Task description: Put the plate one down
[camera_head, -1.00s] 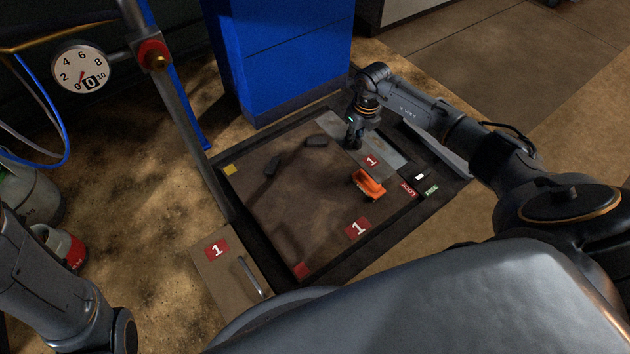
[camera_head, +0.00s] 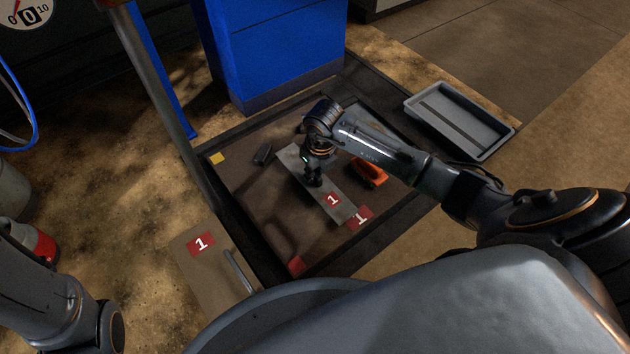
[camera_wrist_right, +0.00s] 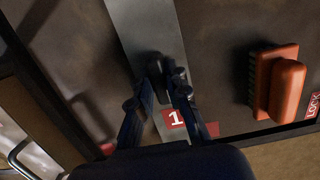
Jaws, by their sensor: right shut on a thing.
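Plate one is a long grey metal plate (camera_head: 296,163) with a red label 1 near its near end. It lies slantwise over the dark square platform (camera_head: 240,190). My right gripper (camera_head: 314,182) is shut on it near the middle. In the right wrist view the plate (camera_wrist_right: 142,25) runs under the fingers (camera_wrist_right: 160,72). The plate's near end partly overlaps a red 1 mark (camera_head: 361,216) on the platform. I cannot tell whether the plate touches the platform or hangs slightly above it. My left gripper is out of view.
An orange brush (camera_head: 369,173) lies right of the plate, also in the right wrist view (camera_wrist_right: 286,86). A grey tray (camera_head: 460,121), blue cabinet (camera_head: 275,50) and handled box labelled 1 (camera_head: 200,262) surround the platform. Platform's left part is open.

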